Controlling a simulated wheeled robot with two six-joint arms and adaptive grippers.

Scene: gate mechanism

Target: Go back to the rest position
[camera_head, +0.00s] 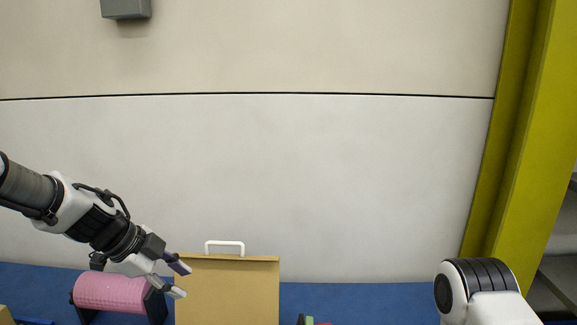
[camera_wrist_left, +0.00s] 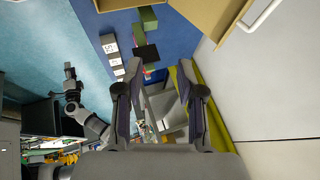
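My left gripper (camera_head: 180,279) is in front of the upper left edge of a tan panel (camera_head: 228,292), its fingers apart with nothing between them. In the left wrist view its two fingers (camera_wrist_left: 159,72) are also spread and empty. The panel has a white handle (camera_head: 225,244) on its top; the handle shows at the upper right of the wrist view (camera_wrist_left: 262,14). Of my right arm, a white and black joint (camera_head: 478,285) shows at the lower right of the head view. My right gripper (camera_wrist_left: 71,86) seems to show small at the left of the wrist view; its fingers are unclear.
A pink roller (camera_head: 112,293) on a dark stand is just below my left wrist. The blue table surface (camera_head: 345,298) is mostly bare between the panel and my right arm. A small green and red item (camera_head: 312,321) is cut off at the bottom edge. A yellow pillar (camera_head: 520,130) stands right.

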